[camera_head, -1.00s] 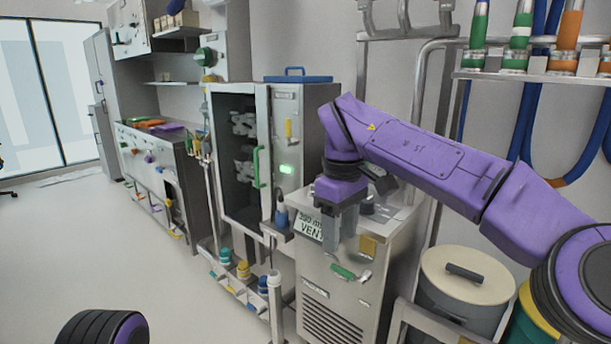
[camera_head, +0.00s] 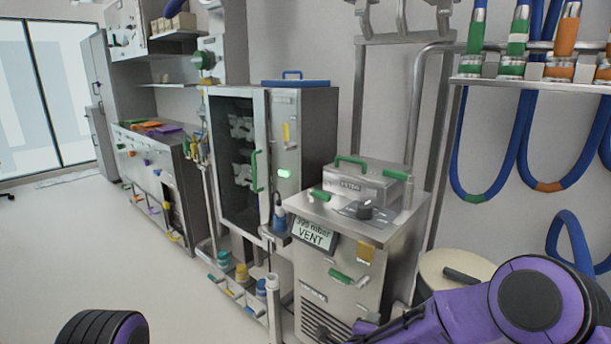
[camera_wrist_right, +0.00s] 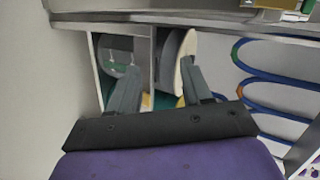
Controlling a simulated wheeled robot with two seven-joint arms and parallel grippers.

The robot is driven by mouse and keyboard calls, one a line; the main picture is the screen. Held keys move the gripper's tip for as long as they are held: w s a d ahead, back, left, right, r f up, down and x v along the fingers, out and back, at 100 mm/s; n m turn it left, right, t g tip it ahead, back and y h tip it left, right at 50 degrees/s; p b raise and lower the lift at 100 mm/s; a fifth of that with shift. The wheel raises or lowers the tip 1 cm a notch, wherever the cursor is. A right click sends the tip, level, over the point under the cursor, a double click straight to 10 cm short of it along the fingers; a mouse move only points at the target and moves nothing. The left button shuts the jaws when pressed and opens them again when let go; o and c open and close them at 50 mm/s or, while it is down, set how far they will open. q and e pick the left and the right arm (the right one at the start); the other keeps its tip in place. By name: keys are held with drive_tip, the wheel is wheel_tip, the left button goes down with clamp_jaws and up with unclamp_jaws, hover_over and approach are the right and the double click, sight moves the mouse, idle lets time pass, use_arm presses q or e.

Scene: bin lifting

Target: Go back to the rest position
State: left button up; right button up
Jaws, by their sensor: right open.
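My right arm (camera_head: 450,320) is purple and lies low at the bottom right of the head view, in front of the bin with the cream lid (camera_head: 432,268). Its hand end runs to the bottom edge, where the gripper is mostly cut off. In the right wrist view my right gripper (camera_wrist_right: 160,72) shows two grey fingers standing well apart, with nothing held between them. A rounded grey and cream bin (camera_wrist_right: 180,58) shows beyond the fingers. Only a dark and purple joint of my left arm (camera_head: 103,328) shows at the bottom left; the left gripper is out of the picture.
A steel unit with a VENT display (camera_head: 313,234) stands right of centre, just beyond my right arm. An open-fronted cabinet (camera_head: 275,215) and a bench (camera_head: 175,205) stand further left. Blue hoses (camera_head: 522,150) hang at the right. The floor (camera_head: 75,250) at the left is clear.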

drive_tip(key=s+d+f+n+g+y, duration=0.1)
drive_tip(key=s+d+f+n+y, duration=0.15)
drive_tip(key=s+f+n, duration=0.65)
drive_tip(key=s+d+f+n+g+p, duration=0.1)
drive_tip(key=s+d, duration=0.3)
drive_tip(key=s, duration=0.5)
drive_tip(key=s+d+f+n+g+p, duration=0.1)
drive_tip(key=s+d+f+n+g, duration=0.2)
drive_tip(key=s, duration=0.7)
drive_tip(key=s+d+f+n+g+p, duration=0.1)
drive_tip(key=s+d+f+n+g, duration=0.1)
drive_tip(key=s, duration=0.7)
drive_tip(key=d+f+g, duration=0.1)
drive_tip(key=d, duration=0.1)
drive_tip(key=shift+s+d+f, duration=0.3)
drive_tip(key=shift+d, duration=0.1)
